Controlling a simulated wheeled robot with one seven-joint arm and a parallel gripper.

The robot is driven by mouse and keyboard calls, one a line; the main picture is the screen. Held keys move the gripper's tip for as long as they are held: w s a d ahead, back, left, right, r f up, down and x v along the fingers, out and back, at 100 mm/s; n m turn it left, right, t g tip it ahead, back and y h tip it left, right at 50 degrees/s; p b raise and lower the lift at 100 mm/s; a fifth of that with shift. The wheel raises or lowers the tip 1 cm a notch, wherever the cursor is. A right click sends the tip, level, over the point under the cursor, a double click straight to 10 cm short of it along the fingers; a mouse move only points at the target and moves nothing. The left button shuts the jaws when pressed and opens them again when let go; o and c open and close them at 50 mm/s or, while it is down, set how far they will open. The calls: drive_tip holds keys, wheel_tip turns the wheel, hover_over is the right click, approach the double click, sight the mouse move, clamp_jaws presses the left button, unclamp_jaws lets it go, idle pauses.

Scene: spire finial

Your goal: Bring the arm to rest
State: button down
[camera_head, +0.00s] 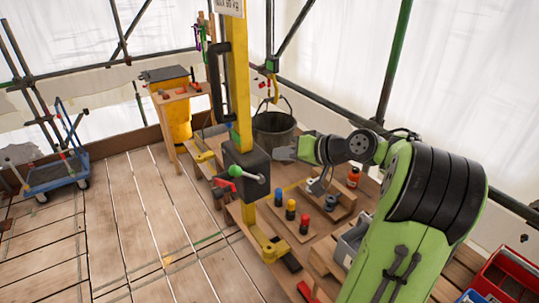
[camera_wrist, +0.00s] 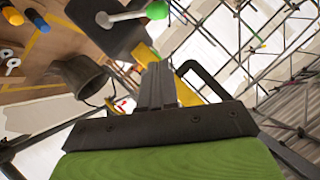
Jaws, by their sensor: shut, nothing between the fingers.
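My green and black arm (camera_head: 425,200) reaches in from the right in the head view. My gripper (camera_head: 283,153) is at its far end, above the workbench, in front of the dark bucket. In the wrist view my gripper (camera_wrist: 156,68) shows as two grey fingers close together, with nothing between them. The yellow post (camera_head: 239,85) with its dark block (camera_head: 246,172) stands just left of my gripper. The block's lever with a green ball (camera_wrist: 157,10) shows at the top of the wrist view.
A dark bucket (camera_head: 273,131) stands behind my gripper. The bench holds blue, yellow and red pegs (camera_head: 291,210), an orange bottle (camera_head: 353,177) and a grey bin (camera_head: 350,240). A blue trolley (camera_head: 55,172) stands at left. The plank floor (camera_head: 130,220) between is mostly clear.

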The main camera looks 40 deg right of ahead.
drive_tip(key=shift+s+d+r, duration=0.1)
drive_tip(key=shift+s+d, duration=0.05)
drive_tip(key=shift+s, duration=0.1)
idle(0.3)
drive_tip(key=s+a+f+n+g+h, duration=0.1)
drive_tip(key=s+a+n+g, duration=0.15)
drive_tip(key=a, duration=0.65)
drive_tip(key=s+a+f+n+g+h, duration=0.1)
drive_tip(key=a+g, duration=0.2)
drive_tip(key=a, duration=0.6)
drive_tip(key=s+a+f+h, duration=0.1)
drive_tip(key=s+a, duration=0.1)
drive_tip(key=s, duration=0.7)
drive_tip(key=s+a+f+n+g+h, duration=0.1)
drive_tip(key=s+a, duration=0.1)
drive_tip(key=s, duration=0.6)
drive_tip(key=shift+s+a+f+b, duration=0.3)
drive_tip(key=shift+s+a+f, duration=0.05)
drive_tip(key=shift+f, duration=0.05)
